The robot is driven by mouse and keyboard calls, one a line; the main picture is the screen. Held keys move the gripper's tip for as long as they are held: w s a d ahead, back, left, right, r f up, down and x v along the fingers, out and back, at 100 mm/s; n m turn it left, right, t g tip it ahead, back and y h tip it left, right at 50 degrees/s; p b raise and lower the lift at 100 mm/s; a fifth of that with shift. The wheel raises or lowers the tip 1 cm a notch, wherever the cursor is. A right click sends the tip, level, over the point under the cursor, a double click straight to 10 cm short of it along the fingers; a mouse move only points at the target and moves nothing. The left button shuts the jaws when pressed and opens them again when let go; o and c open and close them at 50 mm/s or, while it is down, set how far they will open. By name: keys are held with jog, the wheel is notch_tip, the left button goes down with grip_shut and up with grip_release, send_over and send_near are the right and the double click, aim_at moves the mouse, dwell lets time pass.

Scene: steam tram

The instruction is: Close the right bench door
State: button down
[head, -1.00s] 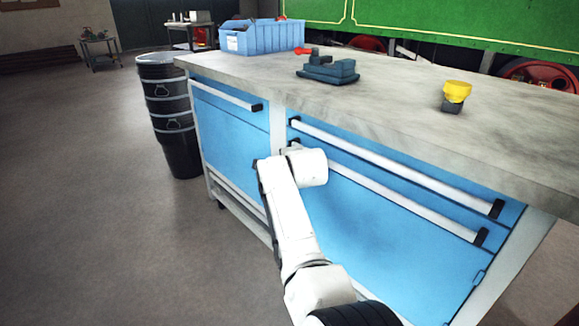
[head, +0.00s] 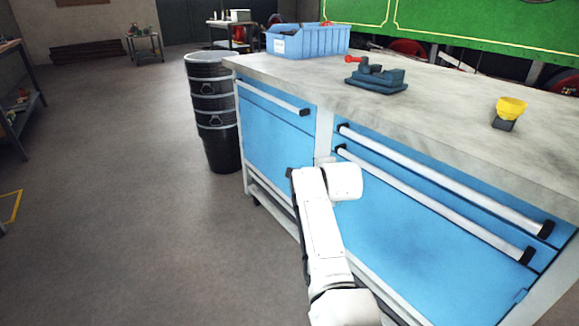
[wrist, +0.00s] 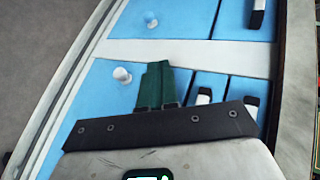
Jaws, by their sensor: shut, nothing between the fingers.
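The right bench door (head: 430,240) is the large blue panel low on the right of the bench, with a long white bar handle (head: 430,200) along its top. It looks flush or nearly flush with the bench front; a small gap cannot be told. In the wrist view the door (wrist: 97,90) lies left of and around my gripper (wrist: 155,72). The green fingers are together, with nothing between them, close over the blue front near the handle ends. Whether they touch it I cannot tell. In the head view my white arm hides the fingers and the door's left edge.
A drawer handle (head: 440,175) runs above the door. The grey worktop (head: 440,110) holds a blue bin (head: 307,42), a dark vise (head: 376,78) and a yellow-topped item (head: 509,112). The floor (head: 130,200) at left is clear.

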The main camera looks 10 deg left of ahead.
jog(key=s+a+r+p, duration=0.3)
jog(key=s+a+r, duration=0.1)
jog(key=s+a, duration=0.1)
jog(key=s+d+f+n+g+h, duration=0.2)
jog(key=s+d+f, duration=0.5)
jog(key=d, duration=0.4)
jog(key=s+d+f+n+g+h, duration=0.1)
jog(key=s+d+f+n, duration=0.1)
jog(key=s+d+f, duration=0.5)
jog(key=s+d+f+n+g, duration=0.25)
jog(key=s+d, duration=0.25)
jog(key=s, duration=0.4)
jog(key=s+d+f+n+g+h, duration=0.1)
jog(key=s+d+f+n, duration=0.1)
jog(key=s+d+f, duration=0.5)
jog(key=s+d+f+n+g, duration=0.15)
jog(key=s+d, duration=0.25)
jog(key=s, duration=0.6)
jog(key=s+r+n+g, duration=0.2)
jog(key=s+n+g, duration=0.15)
jog(key=s, duration=1.25)
notch_tip(320, 180, up, 27)
jog(key=p, duration=2.7)
jog(key=shift+w+r+n+t+y, duration=0.15)
jog(key=shift+w+n+t+y, duration=0.15)
jog(key=shift+n+t, duration=0.15)
